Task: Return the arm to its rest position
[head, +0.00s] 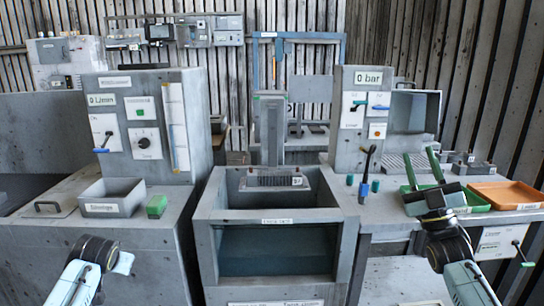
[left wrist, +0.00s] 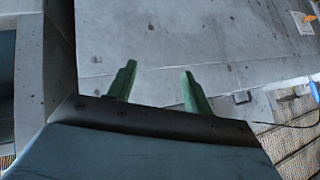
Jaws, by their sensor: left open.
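My left arm (head: 83,270) comes in at the bottom left of the head view, in front of the left grey cabinet; its fingers cannot be made out there. In the left wrist view my left gripper (left wrist: 158,70) shows two green fingers standing apart with nothing between them, over a bare grey surface. My right gripper (head: 420,155) is at the right of the head view, its two green fingers pointing up and apart, with no object seen between them. It stands in front of the green tray on the right bench.
The left cabinet (head: 140,240) carries a grey bin (head: 112,209) and a green block (head: 157,206). An open grey housing (head: 275,216) stands in the middle. The right bench holds a green tray (head: 478,203), an orange tray (head: 507,193) and a dark-handled tool (head: 366,170).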

